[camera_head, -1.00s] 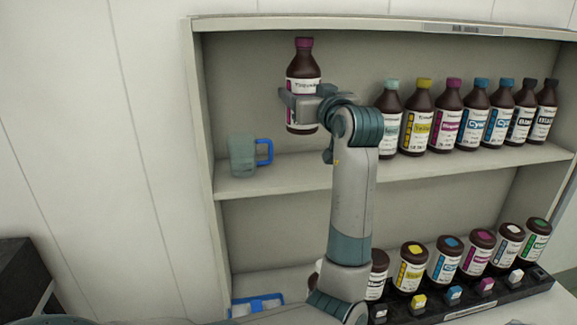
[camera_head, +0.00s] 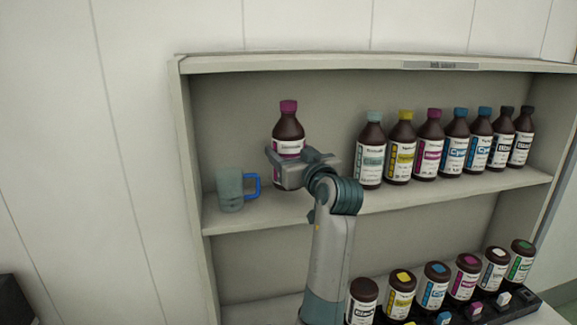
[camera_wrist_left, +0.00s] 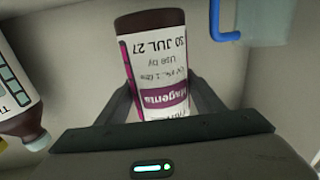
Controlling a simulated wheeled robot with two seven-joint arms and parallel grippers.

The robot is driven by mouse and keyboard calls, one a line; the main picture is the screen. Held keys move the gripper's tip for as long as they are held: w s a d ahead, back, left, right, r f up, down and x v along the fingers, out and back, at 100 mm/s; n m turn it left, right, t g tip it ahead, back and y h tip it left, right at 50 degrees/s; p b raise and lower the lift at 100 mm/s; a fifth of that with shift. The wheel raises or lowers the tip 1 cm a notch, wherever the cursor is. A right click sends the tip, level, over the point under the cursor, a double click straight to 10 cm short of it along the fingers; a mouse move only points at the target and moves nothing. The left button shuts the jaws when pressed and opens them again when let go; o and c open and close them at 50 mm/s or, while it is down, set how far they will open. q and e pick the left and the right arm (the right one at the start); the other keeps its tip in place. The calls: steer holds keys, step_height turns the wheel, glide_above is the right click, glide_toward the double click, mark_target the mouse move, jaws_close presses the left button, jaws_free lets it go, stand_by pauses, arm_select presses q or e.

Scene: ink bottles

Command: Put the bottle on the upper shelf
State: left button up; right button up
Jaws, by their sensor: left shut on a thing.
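The brown bottle (camera_head: 288,126) has a magenta cap and a white label with a magenta band. My left gripper (camera_head: 292,168) is shut around its lower part and holds it upright over the left part of the upper shelf (camera_head: 390,200). In the left wrist view the bottle (camera_wrist_left: 158,75) appears upside down between the two fingers, with "Magenta" on its label. My right gripper is not in view.
A grey-green mug (camera_head: 230,190) with a blue handle stands left of the bottle. A row of several bottles starts to the right with a teal-capped one (camera_head: 371,150). Several brown bottles, including a yellow-marked one (camera_head: 401,292), stand below.

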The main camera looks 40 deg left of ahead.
arm_select(q)
steer(key=shift+d+r, duration=0.1)
steer(key=shift+f, duration=0.4)
step_height(320, 180, down, 3)
steer(key=shift+r+p, duration=0.2)
steer(key=shift+p, duration=0.7)
steer(key=shift+f, duration=0.4)
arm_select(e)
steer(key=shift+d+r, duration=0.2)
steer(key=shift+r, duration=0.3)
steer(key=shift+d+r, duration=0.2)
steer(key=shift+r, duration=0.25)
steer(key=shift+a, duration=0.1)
